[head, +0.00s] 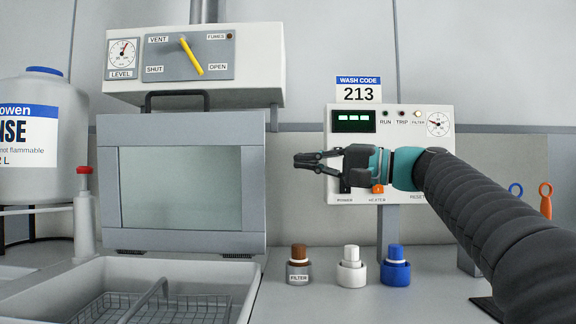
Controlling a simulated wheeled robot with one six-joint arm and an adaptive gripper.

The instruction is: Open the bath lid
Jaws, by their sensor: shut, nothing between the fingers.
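The bath lid (252,190) is a grey frame around a greenish window. It stands upright at the back of the bath, with hinges along its bottom edge and a black handle (178,95) on its top edge. The bath (110,279) in front is uncovered, and a wire basket (205,308) shows inside it. My gripper (296,160) is shut and empty, pointing left. It appears just right of the lid's right edge, apart from the handle, in front of the control panel (345,188).
A vent box (120,90) with a yellow lever (191,56) hangs above the lid. A brown-capped FILTER bottle (299,268), a white one (351,270) and a blue one (395,268) stand right of the bath. A large jug (50,105) and a red-topped dispenser (85,220) are at left.

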